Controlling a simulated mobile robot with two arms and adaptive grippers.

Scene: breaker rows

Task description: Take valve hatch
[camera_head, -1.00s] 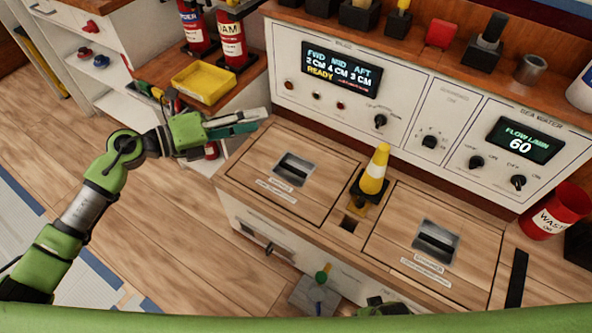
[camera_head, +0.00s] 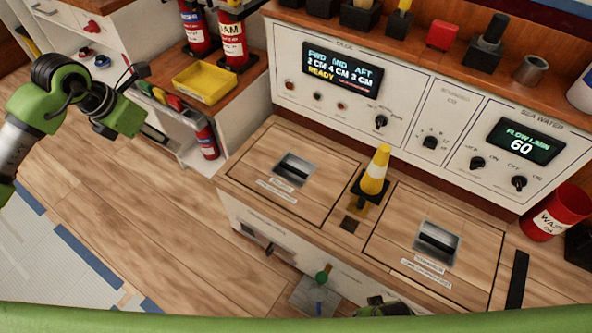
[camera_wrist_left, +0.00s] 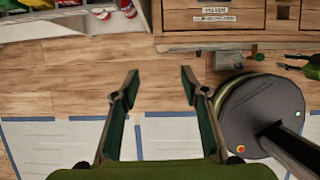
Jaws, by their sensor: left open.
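Two wooden hatches with recessed metal pulls lie shut in the bench top: a left hatch (camera_head: 260,165) and a right hatch (camera_head: 400,235). Their labels are too small to read surely, so I cannot tell which is the valve hatch. In the left wrist view, my left gripper (camera_wrist_left: 159,75) is open and empty above the floor, with the bench front (camera_wrist_left: 213,20) at the top of the picture. In the head view, its arm is at the left, away from both hatches. A green part, perhaps of my right arm (camera_head: 385,308), shows at the bottom edge; its jaws are not clear.
A yellow-and-white cone (camera_head: 375,172) stands between the hatches, beside a small square hole (camera_head: 350,225). A control panel (camera_head: 400,110) rises behind. A yellow tray (camera_head: 204,82), extinguishers (camera_head: 232,40) and a red waste bin (camera_head: 553,212) stand around. The floor at left is open.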

